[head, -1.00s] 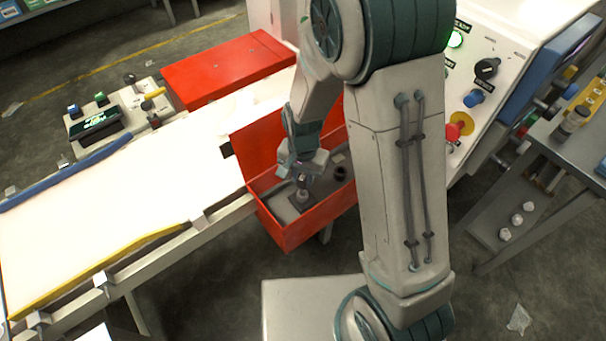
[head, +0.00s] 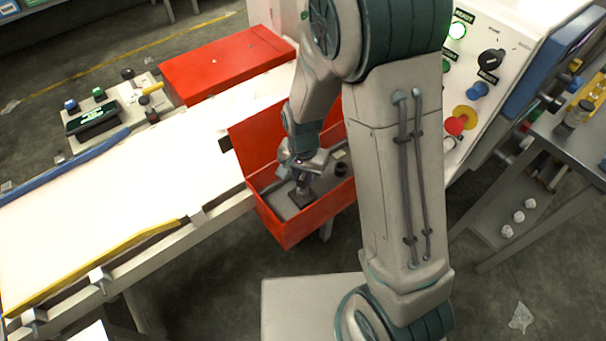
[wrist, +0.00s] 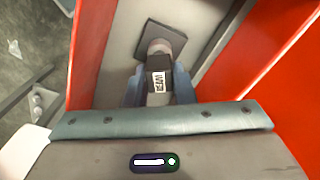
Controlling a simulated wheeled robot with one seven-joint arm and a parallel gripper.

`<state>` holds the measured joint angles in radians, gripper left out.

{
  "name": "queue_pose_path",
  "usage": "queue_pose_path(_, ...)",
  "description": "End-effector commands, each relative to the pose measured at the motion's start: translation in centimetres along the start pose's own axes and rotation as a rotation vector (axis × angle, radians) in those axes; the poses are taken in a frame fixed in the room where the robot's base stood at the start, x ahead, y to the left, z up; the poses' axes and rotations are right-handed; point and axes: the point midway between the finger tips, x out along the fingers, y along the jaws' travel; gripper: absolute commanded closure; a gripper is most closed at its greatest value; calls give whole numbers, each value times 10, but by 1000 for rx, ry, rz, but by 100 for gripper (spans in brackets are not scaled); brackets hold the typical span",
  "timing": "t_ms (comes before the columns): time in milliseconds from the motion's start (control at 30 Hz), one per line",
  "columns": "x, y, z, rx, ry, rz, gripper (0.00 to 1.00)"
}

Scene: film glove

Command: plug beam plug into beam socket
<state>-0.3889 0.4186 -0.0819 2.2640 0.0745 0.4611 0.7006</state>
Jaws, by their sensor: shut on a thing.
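The beam plug (wrist: 162,82) is a dark block with a white label. My gripper (wrist: 158,92) is shut on it, a finger on each side. A round, pale pinkish part (wrist: 158,46) shows at the plug's far end, over a dark square plate (wrist: 150,36) that looks like the beam socket. I cannot tell how far the plug is in. In the head view my gripper (head: 302,178) is low inside the open red box, above the dark square plate (head: 301,201) on its grey floor. My fingers and the plug hide much of the socket.
The red box's front wall (head: 290,232) and raised red panel (head: 258,150) stand close around my gripper. A dark round fitting (head: 340,168) sits to the right inside the box. A white conveyor (head: 120,200) lies left, and a control panel (head: 480,85) right.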

Motion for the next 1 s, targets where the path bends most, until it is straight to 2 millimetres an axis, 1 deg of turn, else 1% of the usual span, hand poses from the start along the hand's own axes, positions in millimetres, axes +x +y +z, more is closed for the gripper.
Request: queue_pose_path(1000,16,0,0,0,0,0,99)
